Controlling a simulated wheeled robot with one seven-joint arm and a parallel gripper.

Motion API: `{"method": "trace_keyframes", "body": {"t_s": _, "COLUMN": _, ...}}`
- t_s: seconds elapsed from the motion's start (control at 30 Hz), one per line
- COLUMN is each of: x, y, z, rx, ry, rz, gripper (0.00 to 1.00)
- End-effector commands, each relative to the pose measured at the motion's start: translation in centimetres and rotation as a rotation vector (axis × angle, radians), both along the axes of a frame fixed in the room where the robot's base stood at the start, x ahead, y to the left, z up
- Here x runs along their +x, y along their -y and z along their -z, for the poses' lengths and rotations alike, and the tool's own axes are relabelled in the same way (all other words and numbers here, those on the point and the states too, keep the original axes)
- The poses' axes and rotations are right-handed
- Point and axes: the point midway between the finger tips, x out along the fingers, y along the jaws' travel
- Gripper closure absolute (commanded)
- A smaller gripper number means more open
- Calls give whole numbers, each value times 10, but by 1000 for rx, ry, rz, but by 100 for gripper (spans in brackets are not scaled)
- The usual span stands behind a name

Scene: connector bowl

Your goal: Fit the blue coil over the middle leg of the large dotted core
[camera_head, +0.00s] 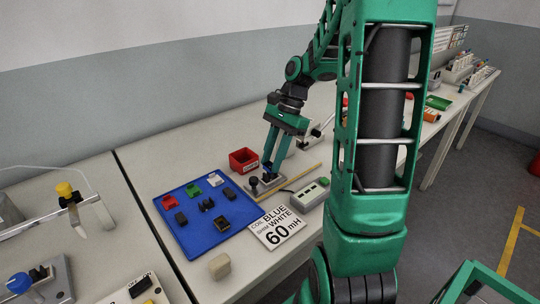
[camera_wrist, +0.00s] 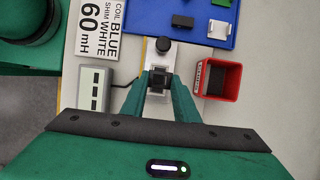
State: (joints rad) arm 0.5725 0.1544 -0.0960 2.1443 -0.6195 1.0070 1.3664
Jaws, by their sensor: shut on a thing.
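I cannot tell there where coil ends and core begins. The dots of the large core are not readable, and whether the coil sits around its middle leg is hidden by the fingers.
A black knob (camera_head: 253,181) stands on the fixture. A blue tray (camera_head: 182,243) holds red, green and white pieces and several dark ones. A red bin (camera_head: 243,160), a grey meter box (camera_head: 311,194) and a "COIL BLUE, SHIM WHITE, 60 mH" card (camera_head: 277,228) stand close around.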

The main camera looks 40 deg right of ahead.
Motion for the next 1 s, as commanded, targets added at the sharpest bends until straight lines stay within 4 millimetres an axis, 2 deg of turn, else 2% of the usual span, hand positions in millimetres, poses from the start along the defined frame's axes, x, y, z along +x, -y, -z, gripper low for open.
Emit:
{"method": "trace_keyframes", "body": {"t_s": 0.5, "x": 0, "y": 0, "z": 21, "rx": 0, "ry": -1, "rz": 2, "gripper": 94}}
{"method": "trace_keyframes", "body": {"t_s": 1.0, "x": 0, "y": 0, "z": 24, "rx": 0, "ry": 0, "rz": 1, "gripper": 94}}
